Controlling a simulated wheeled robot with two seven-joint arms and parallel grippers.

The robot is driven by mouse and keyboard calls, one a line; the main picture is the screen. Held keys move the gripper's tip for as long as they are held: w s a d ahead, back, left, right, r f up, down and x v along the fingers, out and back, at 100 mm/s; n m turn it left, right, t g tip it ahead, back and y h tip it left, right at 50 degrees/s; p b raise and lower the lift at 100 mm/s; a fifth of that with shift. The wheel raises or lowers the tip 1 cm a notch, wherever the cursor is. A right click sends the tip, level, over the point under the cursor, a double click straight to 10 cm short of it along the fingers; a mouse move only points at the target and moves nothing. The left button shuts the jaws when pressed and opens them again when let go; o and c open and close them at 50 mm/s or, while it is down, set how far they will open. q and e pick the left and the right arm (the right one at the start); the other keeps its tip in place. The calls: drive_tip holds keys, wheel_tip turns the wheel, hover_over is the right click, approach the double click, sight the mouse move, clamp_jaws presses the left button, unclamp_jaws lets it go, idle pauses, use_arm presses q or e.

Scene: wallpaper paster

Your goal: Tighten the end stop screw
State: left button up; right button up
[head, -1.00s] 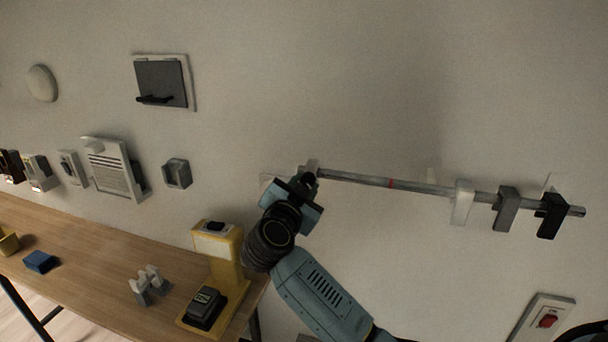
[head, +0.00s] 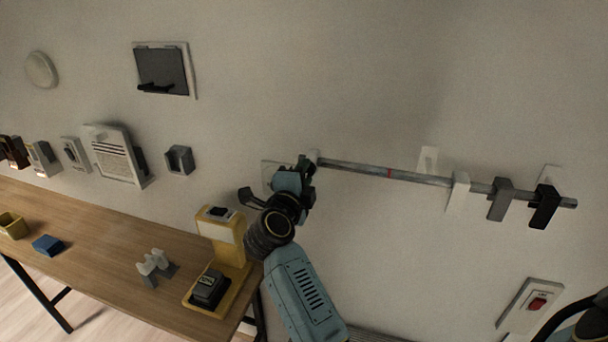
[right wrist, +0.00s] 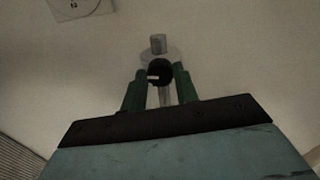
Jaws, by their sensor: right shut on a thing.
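A grey rail (head: 345,166) runs along the wall, with a red mark (head: 389,173) on it. A light end stop block (head: 314,157) sits at its left end. My right gripper (head: 306,172) is at that end. In the right wrist view its green fingers (right wrist: 159,85) are shut on a black round knob with a white mark, the end stop screw (right wrist: 159,71). A grey piece of the rail end (right wrist: 158,44) shows behind the knob. The head view hides the screw behind the gripper. My left gripper is not in view.
White (head: 457,192), grey (head: 500,199) and black (head: 543,207) blocks sit on the rail's right part. A red switch (head: 537,303) is at lower right. A yellow stand (head: 233,257) is on the wooden table (head: 90,243), below and left of my gripper.

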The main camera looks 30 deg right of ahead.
drive_tip(key=shift+m+b, duration=0.3)
drive_tip(key=shift+m, duration=1.7)
drive_tip(key=o, duration=1)
drive_tip(key=p+v, duration=0.1)
drive_tip(key=v, duration=0.6)
drive_tip(key=shift+s+a, duration=0.2)
drive_tip(key=shift+f, duration=0.1)
